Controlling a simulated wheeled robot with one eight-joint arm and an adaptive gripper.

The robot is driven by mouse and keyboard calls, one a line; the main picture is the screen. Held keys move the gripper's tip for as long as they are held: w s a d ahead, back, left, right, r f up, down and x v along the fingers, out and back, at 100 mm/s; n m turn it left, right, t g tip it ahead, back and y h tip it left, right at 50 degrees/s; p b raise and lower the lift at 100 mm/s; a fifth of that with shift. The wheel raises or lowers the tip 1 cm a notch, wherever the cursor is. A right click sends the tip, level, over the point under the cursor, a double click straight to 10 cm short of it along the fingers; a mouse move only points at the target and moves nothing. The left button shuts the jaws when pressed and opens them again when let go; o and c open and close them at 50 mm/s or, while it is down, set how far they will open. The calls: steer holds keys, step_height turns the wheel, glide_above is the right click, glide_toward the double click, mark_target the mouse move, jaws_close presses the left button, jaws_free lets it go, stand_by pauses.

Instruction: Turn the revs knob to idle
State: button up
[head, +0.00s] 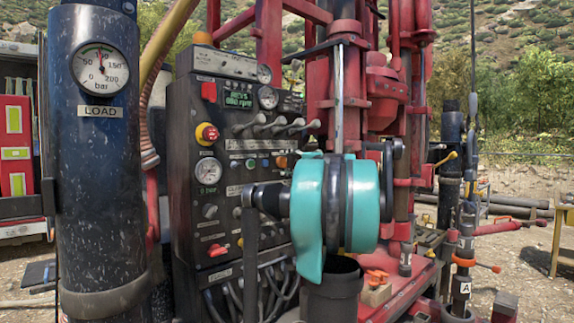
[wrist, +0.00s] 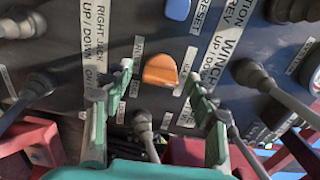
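An orange knob (wrist: 160,70), which I take for the revs knob, sits on the dark panel in the wrist view. Small labels lie either side of it, too blurred to read surely. It also shows in the head view (head: 281,162), just left of my teal gripper's body. My gripper (wrist: 160,84) is open, one green finger on each side of the knob in the picture. I see no contact, and the depth gap is unclear. In the head view the fingertips are hidden. A green display (head: 238,99) reads REVS, about 860 rpm.
A row of levers (head: 275,126) stands above the orange knob in the head view. A red stop button (head: 207,133) and a gauge (head: 208,171) are at the panel's left.

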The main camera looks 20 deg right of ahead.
steer(key=v, duration=1.2)
stand_by(0.5)
